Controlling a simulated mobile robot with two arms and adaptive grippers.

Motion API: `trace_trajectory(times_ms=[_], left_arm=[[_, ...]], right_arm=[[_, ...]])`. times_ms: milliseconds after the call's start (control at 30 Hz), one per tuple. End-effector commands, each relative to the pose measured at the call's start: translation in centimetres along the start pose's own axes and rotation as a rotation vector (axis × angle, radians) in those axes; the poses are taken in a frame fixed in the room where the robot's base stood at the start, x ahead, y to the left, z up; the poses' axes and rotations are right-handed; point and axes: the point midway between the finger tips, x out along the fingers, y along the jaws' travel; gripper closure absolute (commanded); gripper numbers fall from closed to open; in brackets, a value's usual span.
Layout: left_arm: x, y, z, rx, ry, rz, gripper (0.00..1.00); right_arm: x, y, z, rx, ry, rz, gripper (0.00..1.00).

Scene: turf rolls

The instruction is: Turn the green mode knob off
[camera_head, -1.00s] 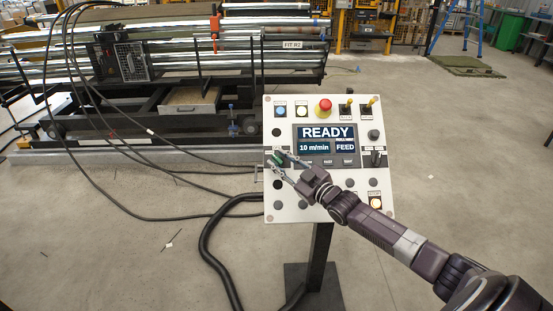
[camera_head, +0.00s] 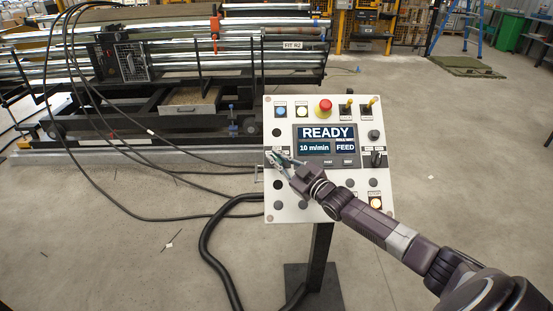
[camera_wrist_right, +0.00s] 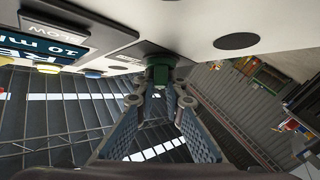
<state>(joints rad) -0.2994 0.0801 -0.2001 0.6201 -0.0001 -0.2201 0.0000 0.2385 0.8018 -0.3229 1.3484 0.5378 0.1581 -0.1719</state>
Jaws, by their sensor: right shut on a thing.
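The green mode knob (camera_wrist_right: 160,72) sits on the panel face in the right wrist view, between the tips of my right gripper (camera_wrist_right: 160,100). The fingers are closed on its two sides. In the head view my right gripper (camera_head: 276,160) reaches the left side of the white control panel (camera_head: 345,208) and mostly hides the knob. The panel's screen (camera_head: 326,139) reads READY, 10 m/min and FEED. The knob's exact setting cannot be read. My left gripper is not in view.
A red emergency button (camera_head: 323,106), two toggle switches at the top right and a black rotary knob (camera_head: 377,159) are on the same panel. The panel stands on a post (camera_head: 319,255). A thick black hose (camera_head: 206,243) lies on the floor to the left.

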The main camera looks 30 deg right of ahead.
Motion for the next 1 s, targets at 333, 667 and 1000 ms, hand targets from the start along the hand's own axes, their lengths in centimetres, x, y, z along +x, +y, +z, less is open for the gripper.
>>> trace_trajectory(times_ms=[333, 667, 1000], left_arm=[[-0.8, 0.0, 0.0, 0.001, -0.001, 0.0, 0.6], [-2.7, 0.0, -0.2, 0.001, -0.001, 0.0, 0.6], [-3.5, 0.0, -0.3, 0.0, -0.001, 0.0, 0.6]], right_arm=[[-0.1, -0.2, 0.4, 0.037, -0.011, 0.05, 1.0], [-0.1, -0.4, 0.4, 0.147, -0.015, 0.225, 1.0], [-0.1, -0.5, 0.7, 0.277, -0.017, 0.443, 1.0]])
